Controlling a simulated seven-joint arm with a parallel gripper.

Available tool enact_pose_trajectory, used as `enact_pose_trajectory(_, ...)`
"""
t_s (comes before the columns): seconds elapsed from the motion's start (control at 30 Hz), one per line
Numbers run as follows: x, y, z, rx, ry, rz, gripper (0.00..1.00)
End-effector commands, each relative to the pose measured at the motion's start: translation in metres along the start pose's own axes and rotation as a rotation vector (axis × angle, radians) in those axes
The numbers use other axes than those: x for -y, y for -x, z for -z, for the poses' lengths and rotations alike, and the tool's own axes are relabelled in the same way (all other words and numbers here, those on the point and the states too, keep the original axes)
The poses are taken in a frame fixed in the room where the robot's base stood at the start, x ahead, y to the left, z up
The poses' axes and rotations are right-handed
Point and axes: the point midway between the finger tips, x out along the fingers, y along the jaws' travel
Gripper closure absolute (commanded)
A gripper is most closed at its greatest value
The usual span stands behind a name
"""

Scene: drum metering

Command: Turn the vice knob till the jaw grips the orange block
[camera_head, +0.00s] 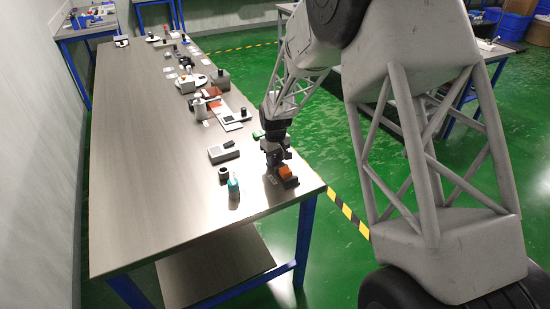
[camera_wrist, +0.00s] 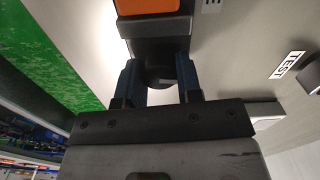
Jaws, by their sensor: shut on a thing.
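The orange block (camera_head: 285,171) sits in the dark vice (camera_head: 291,181) near the table's front right corner. In the wrist view the orange block (camera_wrist: 147,6) shows at the top edge, with the dark vice body (camera_wrist: 158,42) just below it. The dark round vice knob (camera_wrist: 160,76) is between my gripper's two fingers. My gripper (camera_wrist: 161,75) is shut on the knob; in the head view my gripper (camera_head: 275,160) points down at the vice. Whether the jaw touches the block cannot be told, as the contact is cut off or too small.
A teal bottle (camera_head: 233,186) and a small black cup (camera_head: 223,173) stand left of the vice. A grey meter box (camera_head: 223,152) lies behind them. More devices line the table's right side farther back. The table's left half (camera_head: 140,190) is clear.

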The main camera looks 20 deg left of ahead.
Motion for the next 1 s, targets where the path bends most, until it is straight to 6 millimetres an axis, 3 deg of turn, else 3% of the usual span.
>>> enact_pose_trajectory(1.0,-0.0024,0.0002,-0.0016,0.000,-0.926,0.000,0.91)
